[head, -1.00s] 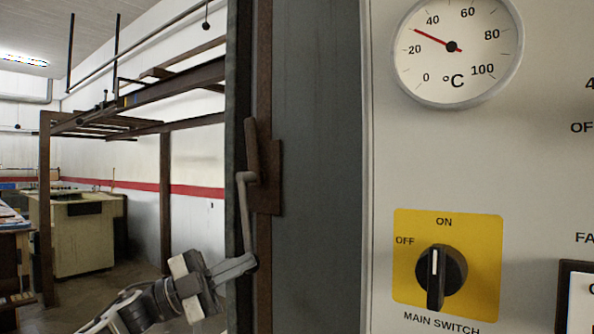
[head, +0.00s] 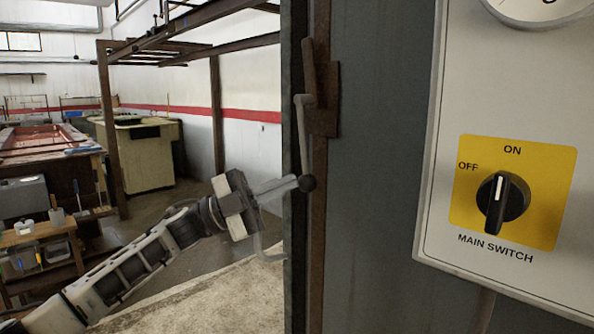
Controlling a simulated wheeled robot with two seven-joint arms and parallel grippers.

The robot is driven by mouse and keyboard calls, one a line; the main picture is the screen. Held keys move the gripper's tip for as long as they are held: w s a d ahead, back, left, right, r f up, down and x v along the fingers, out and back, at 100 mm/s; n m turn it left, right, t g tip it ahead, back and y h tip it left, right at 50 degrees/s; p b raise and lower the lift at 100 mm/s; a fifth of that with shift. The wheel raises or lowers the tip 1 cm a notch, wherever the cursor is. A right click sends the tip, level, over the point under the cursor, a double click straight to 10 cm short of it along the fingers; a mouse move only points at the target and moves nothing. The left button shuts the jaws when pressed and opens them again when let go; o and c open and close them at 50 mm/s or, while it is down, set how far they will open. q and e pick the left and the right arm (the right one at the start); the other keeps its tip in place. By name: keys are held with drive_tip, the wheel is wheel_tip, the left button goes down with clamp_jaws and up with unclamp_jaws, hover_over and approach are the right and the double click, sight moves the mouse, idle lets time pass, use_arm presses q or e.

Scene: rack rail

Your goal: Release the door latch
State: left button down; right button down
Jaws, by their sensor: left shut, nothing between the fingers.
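The door latch is a rusty plate with an upright bar (head: 309,68) on the brown door edge. A thin grey lever (head: 302,125) hangs down from it to a dark round knob (head: 307,183). My left gripper (head: 290,187) comes in from the lower left. Its fingers are shut and point right, with their tips at the knob. I cannot tell whether they touch it or just overlap it in view. A curved grey piece (head: 270,252) shows below the fingers; what it belongs to is unclear. My right gripper is not in view.
A grey cabinet panel (head: 385,180) stands right of the latch. A white control box (head: 430,235) with a yellow main switch plate (head: 560,165) is at the right. Benches and a cream cabinet (head: 140,155) stand behind at the left, with open floor between.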

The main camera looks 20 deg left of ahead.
use_arm(q)
drive_tip(key=b+v, duration=0.1)
drive_tip(key=v, duration=0.5)
drive_tip(key=shift+a, duration=0.3)
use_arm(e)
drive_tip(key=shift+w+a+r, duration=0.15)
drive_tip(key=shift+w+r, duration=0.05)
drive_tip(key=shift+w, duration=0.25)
use_arm(q)
drive_tip(key=shift+w, duration=0.1)
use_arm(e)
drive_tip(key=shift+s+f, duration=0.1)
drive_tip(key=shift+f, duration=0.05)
